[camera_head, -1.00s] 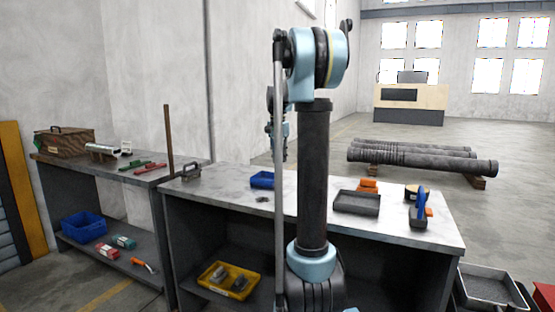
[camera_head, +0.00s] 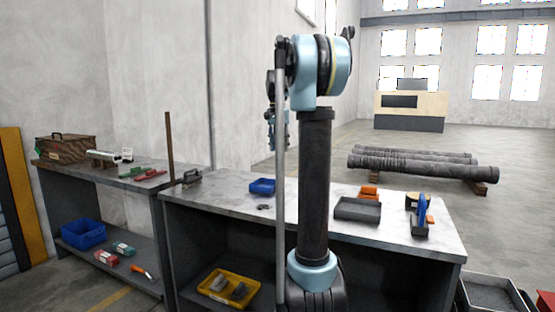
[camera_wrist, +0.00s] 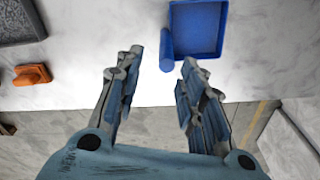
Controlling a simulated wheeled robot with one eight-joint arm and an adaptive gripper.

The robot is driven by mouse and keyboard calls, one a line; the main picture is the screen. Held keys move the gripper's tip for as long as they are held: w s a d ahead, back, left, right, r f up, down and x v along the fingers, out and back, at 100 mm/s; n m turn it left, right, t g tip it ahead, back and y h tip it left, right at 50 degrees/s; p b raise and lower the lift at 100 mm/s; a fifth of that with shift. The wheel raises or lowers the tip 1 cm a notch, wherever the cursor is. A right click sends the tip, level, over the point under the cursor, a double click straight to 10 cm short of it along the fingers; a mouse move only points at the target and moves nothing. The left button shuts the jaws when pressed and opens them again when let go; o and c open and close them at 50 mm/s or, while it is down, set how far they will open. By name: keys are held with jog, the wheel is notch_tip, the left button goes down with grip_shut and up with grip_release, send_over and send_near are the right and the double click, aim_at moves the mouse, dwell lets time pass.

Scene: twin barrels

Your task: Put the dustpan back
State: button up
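A blue dustpan-like tray (camera_head: 262,186) lies on the light worktop of the right bench, left of my arm. In the wrist view it is a shallow blue square pan (camera_wrist: 197,28) with a short blue cylinder (camera_wrist: 166,50), perhaps its handle, along its left side. My gripper (camera_wrist: 162,58) is open, its fingertips spread to either side of the near end of that cylinder. I cannot tell the height gap. In the head view my gripper (camera_head: 277,128) hangs beyond the bench's far edge and looks small.
On the same worktop stand a grey tray (camera_head: 357,209), an orange block (camera_head: 369,191) and a blue-handled tool (camera_head: 422,209). A yellow bin (camera_head: 229,289) sits on the shelf below. A second bench at left holds a wooden box (camera_head: 66,149) and a blue crate (camera_head: 84,234) underneath.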

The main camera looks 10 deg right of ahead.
jog(key=shift+s+a+r, duration=0.1)
jog(key=shift+a+r, duration=0.05)
jog(key=shift+r, duration=1.8)
jog(key=s+a+f+n, duration=0.15)
jog(key=s+f, duration=0.25)
jog(key=s, duration=0.4)
jog(key=s+f+n, duration=0.2)
jog(key=s+f, duration=0.3)
jog(key=s, duration=0.2)
jog(key=s+a+f+n, duration=0.15)
jog(key=s+f, duration=0.25)
jog(key=s, duration=0.4)
jog(key=s+a+f+n+t, duration=0.1)
jog(key=s+f+n, duration=0.5)
jog(key=s+f, duration=1.1)
notch_tip(320, 180, down, 4)
jog(key=shift+s+a+f+t+y, duration=0.1)
jog(key=shift+s+a+t+y, duration=0.05)
jog(key=shift+t+y, duration=0.2)
